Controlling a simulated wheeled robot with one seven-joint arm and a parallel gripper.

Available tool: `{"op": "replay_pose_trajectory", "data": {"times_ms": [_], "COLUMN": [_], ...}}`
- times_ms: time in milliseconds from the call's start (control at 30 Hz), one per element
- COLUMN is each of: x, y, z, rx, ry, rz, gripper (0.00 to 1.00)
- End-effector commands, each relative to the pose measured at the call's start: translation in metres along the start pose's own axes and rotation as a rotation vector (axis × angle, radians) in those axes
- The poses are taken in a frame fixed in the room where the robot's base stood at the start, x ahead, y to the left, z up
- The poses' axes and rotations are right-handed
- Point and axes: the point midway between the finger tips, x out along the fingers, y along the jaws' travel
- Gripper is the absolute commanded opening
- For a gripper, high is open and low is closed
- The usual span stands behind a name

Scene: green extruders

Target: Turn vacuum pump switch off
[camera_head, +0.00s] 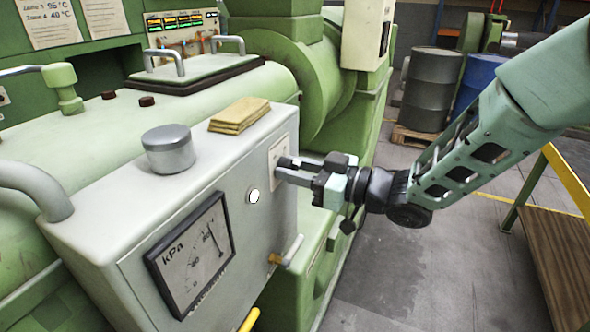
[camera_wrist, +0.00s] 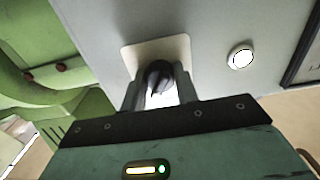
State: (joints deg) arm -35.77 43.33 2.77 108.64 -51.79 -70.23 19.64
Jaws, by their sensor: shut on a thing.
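The vacuum pump switch (camera_wrist: 159,78) is a dark rotary knob on a pale plate (camera_wrist: 130,58), seen in the wrist view between my gripper's fingers. The plate also shows in the head view (camera_head: 278,160) on the front of the grey pump box (camera_head: 240,180). My gripper (camera_head: 285,172) reaches in from the right and is shut on the switch. In the head view the fingers hide the knob. A round white lamp (camera_head: 253,196) sits beside the plate and also shows in the wrist view (camera_wrist: 240,57). The switch's exact setting is hard to tell.
A kPa gauge (camera_head: 190,255) is on the box front, with a small lever valve (camera_head: 286,252) to its right. Barrels (camera_head: 431,88) and a wooden-topped bench (camera_head: 560,250) stand to the right.

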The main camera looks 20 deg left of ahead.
Motion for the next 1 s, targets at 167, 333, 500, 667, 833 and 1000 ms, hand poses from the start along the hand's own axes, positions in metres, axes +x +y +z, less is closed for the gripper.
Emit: {"op": "replay_pose_trajectory", "data": {"times_ms": [167,333,500,667,833,1000], "x": [-0.0001,-0.0003,-0.0004,-0.0005,-0.0004,-0.0007], "y": [-0.0001,0.0003,0.0005,0.0007,0.0007,0.0011], "z": [0.0039,0.0069,0.0080,0.0080,0.0079,0.0074], "rx": [-0.062,-0.173,-0.326,-0.480,-0.641,-0.801], "ry": [0.001,0.002,0.004,0.003,0.003,0.002], "rz": [0.000,0.001,0.000,0.001,0.001,0.001], "gripper": [0.07,0.07,0.07,0.07,0.07,0.07]}}
